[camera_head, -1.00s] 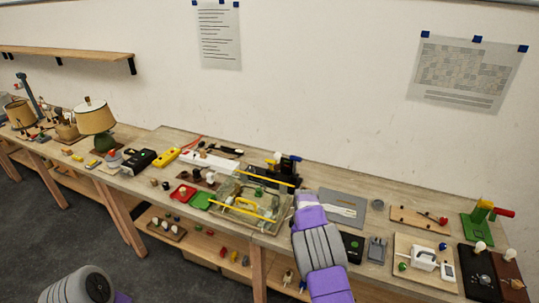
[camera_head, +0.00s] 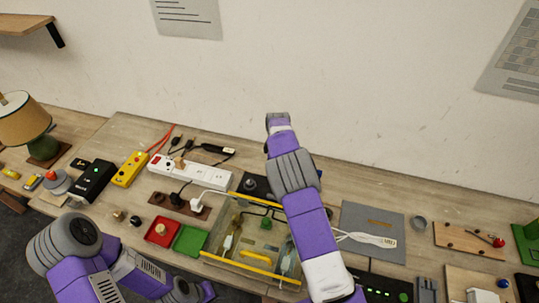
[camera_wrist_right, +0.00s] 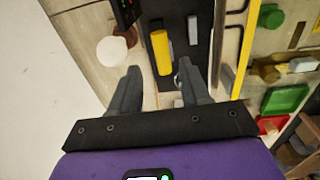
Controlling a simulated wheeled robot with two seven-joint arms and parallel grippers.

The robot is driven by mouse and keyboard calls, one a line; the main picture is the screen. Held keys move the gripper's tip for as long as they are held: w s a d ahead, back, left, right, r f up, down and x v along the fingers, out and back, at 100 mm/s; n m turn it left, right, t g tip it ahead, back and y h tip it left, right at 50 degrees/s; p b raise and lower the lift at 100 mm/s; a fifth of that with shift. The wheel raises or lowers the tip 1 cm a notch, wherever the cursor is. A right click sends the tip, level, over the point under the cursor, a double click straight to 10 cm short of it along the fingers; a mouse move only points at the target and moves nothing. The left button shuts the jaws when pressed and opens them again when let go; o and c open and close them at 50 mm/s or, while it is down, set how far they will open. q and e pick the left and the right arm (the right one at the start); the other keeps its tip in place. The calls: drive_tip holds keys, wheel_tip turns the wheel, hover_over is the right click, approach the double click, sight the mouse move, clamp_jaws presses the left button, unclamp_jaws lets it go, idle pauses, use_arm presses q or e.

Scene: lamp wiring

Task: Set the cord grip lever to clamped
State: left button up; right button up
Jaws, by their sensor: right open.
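My right gripper (camera_wrist_right: 155,95) is open in the right wrist view, with its two fingers apart. Ahead of the fingers is a dark plate (camera_wrist_right: 178,75) with an upright-looking yellow piece (camera_wrist_right: 160,52) and a small grey block (camera_wrist_right: 193,30) on it. The yellow piece may be the cord grip lever; I cannot tell its setting. Nothing is visibly held between the fingers. In the head view the dark plate (camera_head: 253,184) shows only partly, beside my right forearm, which hides the rest and the gripper. My left arm is at lower left; its gripper is not visible.
A clear bin with yellow rims (camera_head: 245,259) stands in front of the plate. A white power strip (camera_head: 200,174), a red tray (camera_head: 163,232) and a green tray (camera_head: 189,240) lie to the left. A white bulb (camera_wrist_right: 112,50) is close to the left finger. A grey mat (camera_head: 355,215) lies right.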

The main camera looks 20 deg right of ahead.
drive_tip(key=shift+w+f, duration=0.2)
drive_tip(key=shift+f, duration=0.1)
drive_tip(key=f, duration=0.4)
drive_tip(key=f+p, duration=0.1)
drive_tip(key=f, duration=0.1)
drive_tip(key=shift+s+d+f, duration=0.15)
drive_tip(key=shift+s+f, duration=0.1)
drive_tip(key=shift+w, duration=0.1)
clamp_jaws()
